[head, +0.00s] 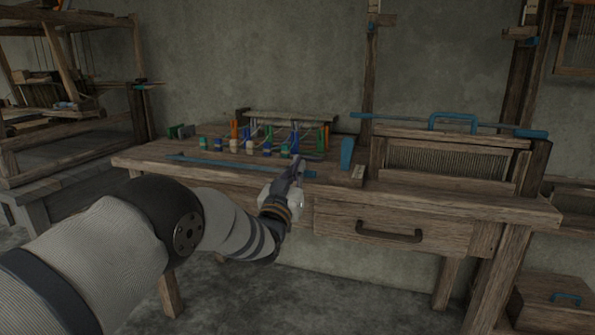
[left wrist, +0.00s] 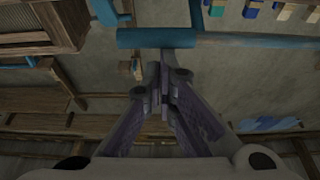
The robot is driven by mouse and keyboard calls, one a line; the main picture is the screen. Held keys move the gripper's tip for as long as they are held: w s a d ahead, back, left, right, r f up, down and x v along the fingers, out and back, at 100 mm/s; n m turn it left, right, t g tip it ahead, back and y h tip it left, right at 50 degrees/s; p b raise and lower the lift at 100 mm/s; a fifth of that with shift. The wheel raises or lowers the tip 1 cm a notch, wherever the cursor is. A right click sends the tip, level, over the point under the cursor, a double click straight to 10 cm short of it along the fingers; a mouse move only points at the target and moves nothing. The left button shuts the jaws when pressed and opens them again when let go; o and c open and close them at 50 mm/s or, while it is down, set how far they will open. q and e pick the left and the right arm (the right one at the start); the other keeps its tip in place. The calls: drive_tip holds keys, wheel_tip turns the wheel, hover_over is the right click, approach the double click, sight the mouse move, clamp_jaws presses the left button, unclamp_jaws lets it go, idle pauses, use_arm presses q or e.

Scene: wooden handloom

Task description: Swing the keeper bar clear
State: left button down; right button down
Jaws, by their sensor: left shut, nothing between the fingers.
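A long thin blue bar (head: 235,165), which looks like the keeper bar, lies along the front of the bench top before the coloured pegs. Its right end is thicker. In the left wrist view the thick blue end (left wrist: 157,39) shows just beyond my fingertips, with the thin rod running off to the right. My left gripper (head: 297,163) is at the bench's front edge near that thick end. Its fingers are closed together and empty, also in the left wrist view (left wrist: 161,75). Whether they touch the bar cannot be told. My right gripper is out of view.
Several coloured pegs (head: 250,146) stand behind the bar. A blue block (head: 347,153) stands to their right. Further right is a reed frame (head: 450,160) under another blue bar with a handle (head: 453,119). A drawer (head: 390,229) is below the bench (head: 450,200).

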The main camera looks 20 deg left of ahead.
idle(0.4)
